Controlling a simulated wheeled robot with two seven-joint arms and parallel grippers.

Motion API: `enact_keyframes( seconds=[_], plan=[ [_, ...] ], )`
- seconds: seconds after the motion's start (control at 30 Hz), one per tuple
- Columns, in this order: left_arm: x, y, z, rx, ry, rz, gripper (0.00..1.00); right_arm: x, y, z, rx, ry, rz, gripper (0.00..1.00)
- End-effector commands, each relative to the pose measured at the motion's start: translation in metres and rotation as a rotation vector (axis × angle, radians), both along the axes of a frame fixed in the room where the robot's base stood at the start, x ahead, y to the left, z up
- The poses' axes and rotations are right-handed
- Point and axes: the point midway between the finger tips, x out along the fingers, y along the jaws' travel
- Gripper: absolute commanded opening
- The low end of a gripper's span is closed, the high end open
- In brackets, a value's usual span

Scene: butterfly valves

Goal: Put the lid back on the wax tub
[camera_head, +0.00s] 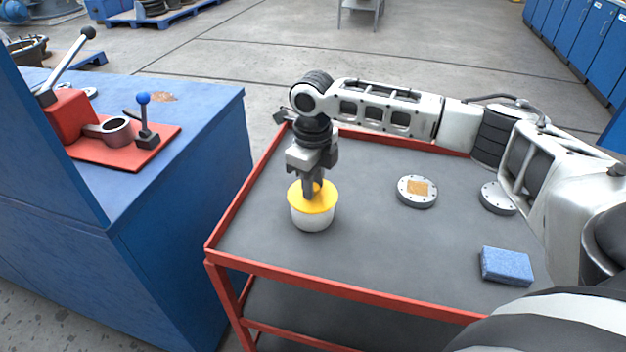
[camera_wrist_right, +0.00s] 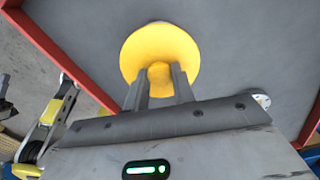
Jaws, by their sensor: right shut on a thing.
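The wax tub (camera_head: 312,217) is a white round tub standing upright on the grey cart top, left of its middle. The yellow lid (camera_head: 300,196) lies over the tub's mouth and looks roughly level; I cannot tell whether it is fully seated. My right gripper (camera_head: 313,191) points down from above and is shut on the lid's knob. In the right wrist view the lid (camera_wrist_right: 184,52) shows as a yellow disc, its knob (camera_wrist_right: 159,72) between the fingers (camera_wrist_right: 159,88). My left gripper is not in view.
The red-rimmed cart (camera_head: 345,283) also bears a round flange with a tan patch (camera_head: 417,191), another grey disc (camera_head: 497,198) and a blue sponge (camera_head: 506,265). A blue bench (camera_head: 190,130) with a red lever fixture (camera_head: 125,150) stands at left. The cart's front middle is clear.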

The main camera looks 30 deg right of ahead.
Motion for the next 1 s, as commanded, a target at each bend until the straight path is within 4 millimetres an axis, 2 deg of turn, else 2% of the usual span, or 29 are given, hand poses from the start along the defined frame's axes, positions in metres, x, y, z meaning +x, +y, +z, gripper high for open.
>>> enact_keyframes(
  seconds=[0.23,0.27,0.33,0.53,0.57,0.6,0.63,1.0],
  plan=[
    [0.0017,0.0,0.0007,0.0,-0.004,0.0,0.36,0.0002,-0.0001,0.0,0.0,-0.001,0.0,0.04],
    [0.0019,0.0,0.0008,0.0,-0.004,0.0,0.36,0.0002,-0.0001,0.0001,0.0,-0.001,0.0,0.31],
    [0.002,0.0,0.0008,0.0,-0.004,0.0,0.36,0.0001,0.0,0.0001,0.0,-0.001,0.0,0.5],
    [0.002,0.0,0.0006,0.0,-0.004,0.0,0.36,0.0001,0.0,0.0001,0.0,-0.001,0.0,0.51],
    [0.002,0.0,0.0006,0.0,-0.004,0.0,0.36,0.0001,0.0,0.0,0.0,0.0,0.0,0.56],
    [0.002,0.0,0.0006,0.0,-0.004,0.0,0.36,0.0,-0.0001,0.0,0.0,0.0,0.0,0.67],
    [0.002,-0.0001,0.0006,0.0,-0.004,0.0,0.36,0.0,0.0,0.0,0.0,0.0,0.0,0.72],
    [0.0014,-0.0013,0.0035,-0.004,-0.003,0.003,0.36,0.0001,0.0,0.0031,0.0,-0.001,0.0,0.72]
  ],
)
